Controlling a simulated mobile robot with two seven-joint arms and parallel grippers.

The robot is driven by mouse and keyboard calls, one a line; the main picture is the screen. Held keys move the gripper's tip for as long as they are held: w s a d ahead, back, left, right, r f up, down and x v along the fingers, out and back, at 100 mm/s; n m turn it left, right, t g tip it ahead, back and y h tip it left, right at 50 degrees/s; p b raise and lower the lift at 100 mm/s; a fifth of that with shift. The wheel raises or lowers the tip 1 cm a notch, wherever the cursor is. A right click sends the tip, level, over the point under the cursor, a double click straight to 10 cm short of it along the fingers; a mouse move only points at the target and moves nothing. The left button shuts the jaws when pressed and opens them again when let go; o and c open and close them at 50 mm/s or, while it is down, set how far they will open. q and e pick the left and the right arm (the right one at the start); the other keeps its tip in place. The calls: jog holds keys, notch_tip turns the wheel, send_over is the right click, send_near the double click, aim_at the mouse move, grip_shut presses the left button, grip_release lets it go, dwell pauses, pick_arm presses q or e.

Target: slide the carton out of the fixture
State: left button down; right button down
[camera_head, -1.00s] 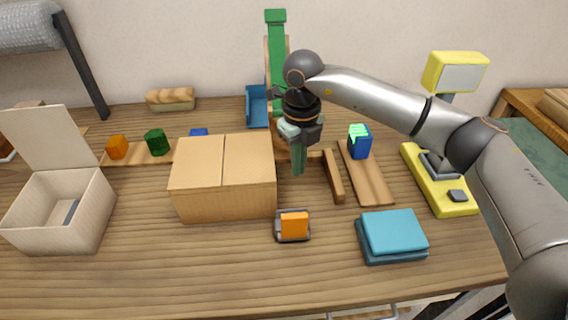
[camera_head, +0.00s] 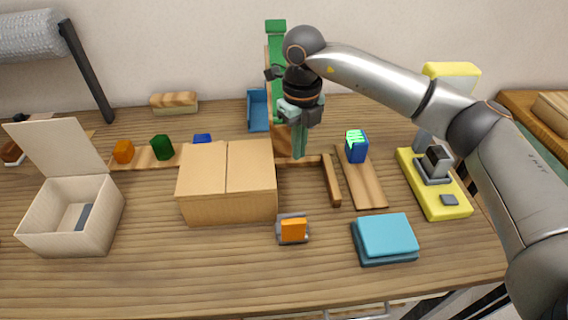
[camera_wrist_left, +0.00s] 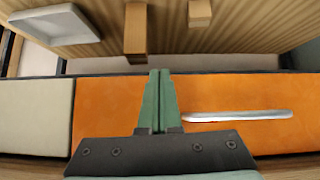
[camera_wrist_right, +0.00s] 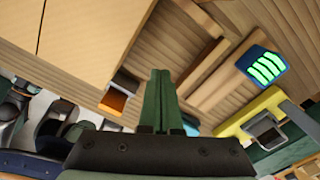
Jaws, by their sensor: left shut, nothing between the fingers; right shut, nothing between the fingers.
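A large cardboard carton (camera_head: 226,180) stands upright on the table left of centre, and part of it fills the upper left of the right wrist view (camera_wrist_right: 90,35). Wooden rails (camera_head: 332,182), which look like the fixture, lie at its right; one runs toward the front and one runs along the back to the carton. The carton's left end of the rails is partly hidden. My right gripper (camera_head: 299,156) is shut and empty, pointing down just right of the carton, near the back rail; contact cannot be told. My left gripper (camera_wrist_left: 157,75) is shut and empty before an orange panel.
An orange block in a grey holder (camera_head: 293,230) sits in front of the carton. Teal folded cloths (camera_head: 386,238), a blue box on a board (camera_head: 357,147) and a yellow scale (camera_head: 437,190) lie to the right. An open box (camera_head: 72,218) stands left.

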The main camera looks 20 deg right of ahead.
notch_tip(320, 180, up, 5)
jog(key=p, duration=0.3)
dwell(0.5)
